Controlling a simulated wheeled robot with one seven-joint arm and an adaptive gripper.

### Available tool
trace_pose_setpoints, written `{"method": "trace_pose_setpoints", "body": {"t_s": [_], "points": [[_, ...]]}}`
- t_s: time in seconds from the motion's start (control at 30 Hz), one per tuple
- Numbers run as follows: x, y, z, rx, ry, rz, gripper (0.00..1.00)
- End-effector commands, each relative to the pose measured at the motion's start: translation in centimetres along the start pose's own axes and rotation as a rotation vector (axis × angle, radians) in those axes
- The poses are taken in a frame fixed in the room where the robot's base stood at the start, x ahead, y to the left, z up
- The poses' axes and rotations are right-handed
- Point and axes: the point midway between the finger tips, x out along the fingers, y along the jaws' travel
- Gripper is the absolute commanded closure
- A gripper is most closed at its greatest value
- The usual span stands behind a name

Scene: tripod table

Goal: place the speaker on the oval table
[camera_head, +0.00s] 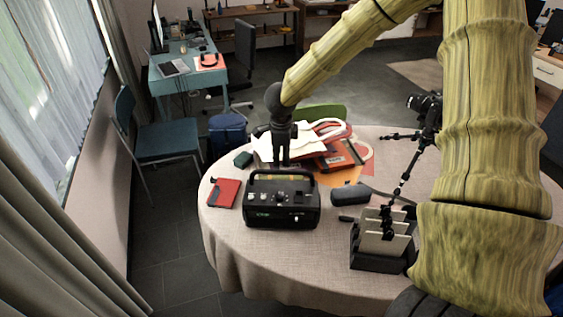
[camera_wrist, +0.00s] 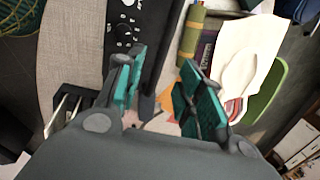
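The speaker (camera_head: 283,212) is a black box with a carry handle, knobs and a front panel. It stands upright on the cloth-covered oval table (camera_head: 238,245), near its left front edge. In the wrist view the speaker (camera_wrist: 122,28) shows in part at the top, left of centre. My gripper (camera_head: 280,166) points down just behind or above the speaker's handle in the head view. In the wrist view my gripper (camera_wrist: 165,62) has its teal-padded fingers apart, with nothing seen held between them. Whether a finger touches the handle cannot be told.
A red notebook (camera_head: 223,193) lies left of the speaker, a dark case (camera_head: 350,195) right. A card holder (camera_head: 378,262) stands front right. Papers and folders (camera_head: 340,155) lie behind, and a tripod with a camera (camera_head: 404,170) stands right. Bare cloth shows in front of the speaker.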

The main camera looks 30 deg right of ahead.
Motion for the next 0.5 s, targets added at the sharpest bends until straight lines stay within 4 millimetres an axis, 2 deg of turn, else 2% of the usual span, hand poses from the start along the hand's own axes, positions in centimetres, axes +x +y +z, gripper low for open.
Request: {"method": "trace_pose_setpoints", "body": {"t_s": [0.2,0.5], "points": [[-1.6,0.0,0.0,-0.001,-0.001,0.000,0.63],[-2.0,0.0,0.0,-0.001,-0.001,0.001,0.63]]}}
